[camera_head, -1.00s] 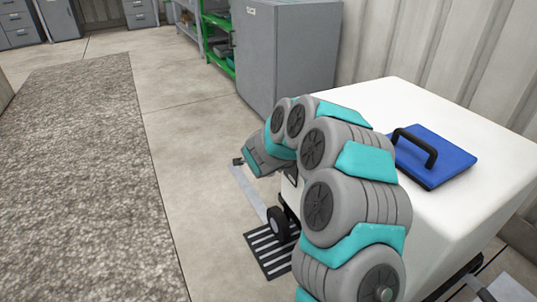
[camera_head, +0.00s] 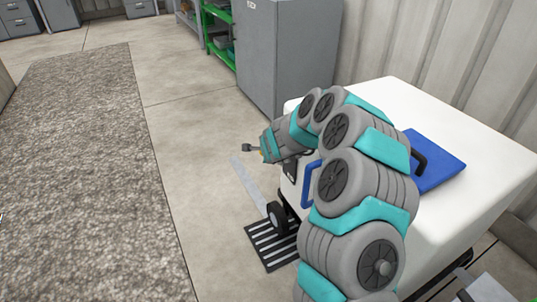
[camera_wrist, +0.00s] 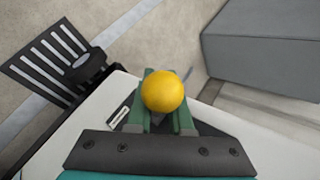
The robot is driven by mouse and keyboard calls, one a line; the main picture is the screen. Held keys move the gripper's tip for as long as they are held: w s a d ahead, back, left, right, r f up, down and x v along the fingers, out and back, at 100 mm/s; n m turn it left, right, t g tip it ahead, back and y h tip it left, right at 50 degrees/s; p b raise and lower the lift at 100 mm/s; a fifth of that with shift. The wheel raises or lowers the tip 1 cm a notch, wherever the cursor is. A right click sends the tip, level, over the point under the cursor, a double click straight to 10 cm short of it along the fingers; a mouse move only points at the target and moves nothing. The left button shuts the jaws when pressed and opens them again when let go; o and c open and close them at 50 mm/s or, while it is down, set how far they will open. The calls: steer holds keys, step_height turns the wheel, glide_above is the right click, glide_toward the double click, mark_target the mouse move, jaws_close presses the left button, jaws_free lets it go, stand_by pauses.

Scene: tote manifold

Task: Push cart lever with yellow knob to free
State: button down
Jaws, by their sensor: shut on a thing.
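The white cart (camera_head: 470,165) stands at the right with a small wheel (camera_head: 278,218) at its near left corner. The yellow knob (camera_wrist: 164,91) is a round ball, seen in the wrist view between the green fingers of my gripper (camera_wrist: 165,112). My gripper is shut on the knob. In the head view my gripper (camera_head: 263,148) is at the cart's left side, pointing left.
A blue panel with a black handle (camera_head: 438,165) lies on the cart top. A blue handle (camera_head: 308,185) is on the cart's side. A black striped floor grate (camera_head: 268,250) lies by the wheel. A grey cabinet (camera_head: 285,50) stands behind.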

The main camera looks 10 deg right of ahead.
steer(key=c, duration=0.8)
jaws_free()
steer(key=shift+c, duration=0.2)
steer(key=v, duration=0.7)
steer(key=shift+s+r, duration=0.2)
steer(key=shift+r, duration=0.15)
